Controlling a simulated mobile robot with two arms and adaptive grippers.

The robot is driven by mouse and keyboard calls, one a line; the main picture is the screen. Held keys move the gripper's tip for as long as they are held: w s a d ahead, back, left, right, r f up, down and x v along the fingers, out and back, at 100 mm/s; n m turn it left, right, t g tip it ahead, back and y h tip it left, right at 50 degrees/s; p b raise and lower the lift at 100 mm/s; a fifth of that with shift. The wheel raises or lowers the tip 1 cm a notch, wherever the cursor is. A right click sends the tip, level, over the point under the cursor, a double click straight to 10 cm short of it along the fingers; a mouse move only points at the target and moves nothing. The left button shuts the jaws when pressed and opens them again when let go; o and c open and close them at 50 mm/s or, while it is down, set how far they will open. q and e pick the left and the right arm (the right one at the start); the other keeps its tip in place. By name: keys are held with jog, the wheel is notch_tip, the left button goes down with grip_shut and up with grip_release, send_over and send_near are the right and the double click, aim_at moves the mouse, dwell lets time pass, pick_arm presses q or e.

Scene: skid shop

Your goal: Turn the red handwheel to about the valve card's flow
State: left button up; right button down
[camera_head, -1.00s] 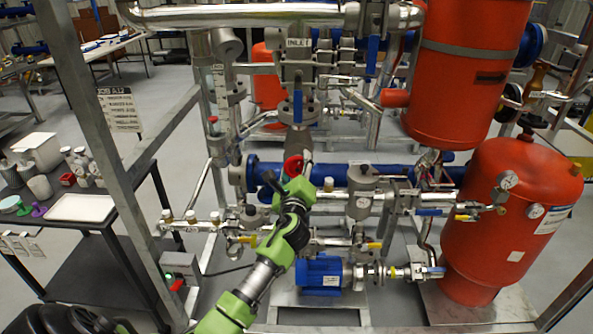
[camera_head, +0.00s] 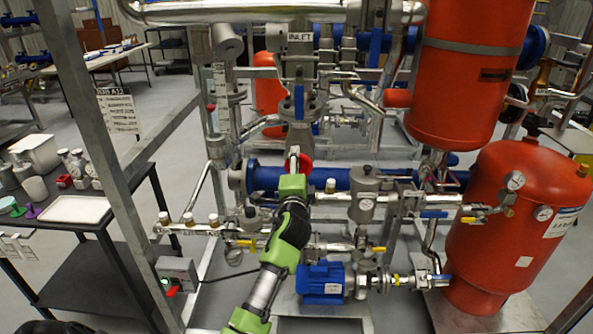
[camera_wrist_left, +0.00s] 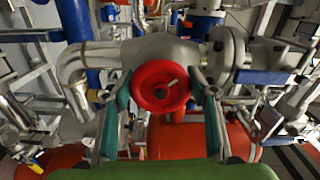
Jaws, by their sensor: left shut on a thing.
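The red handwheel (camera_head: 306,164) is on the piping below the INLET sign in the head view, partly hidden by my left gripper (camera_head: 294,160). In the left wrist view the red handwheel (camera_wrist_left: 146,98) faces the camera, a round ring with a light mark near its centre. The fingers of my left gripper (camera_wrist_left: 160,84) stand on either side of its rim, shut on it. A white printed card (camera_head: 119,109) hangs behind the frame post at the left; its text is too small to read, and I cannot tell if it is the valve card. My right gripper is not in view.
A blue pipe (camera_head: 268,179) runs behind my left gripper, and a blue pump (camera_head: 321,281) stands below. Red tanks (camera_head: 515,215) stand at the right. A grey frame post (camera_head: 100,150) rises at the left, beside a black table (camera_head: 100,222) with jars and a white tray.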

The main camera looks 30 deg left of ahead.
pick_arm(q)
jog(key=shift+f+n+b, duration=0.1)
jog(key=shift+n+b, duration=0.3)
jog(key=shift+n, duration=0.7)
jog(key=o, duration=1.1)
jog(key=v, duration=1.2)
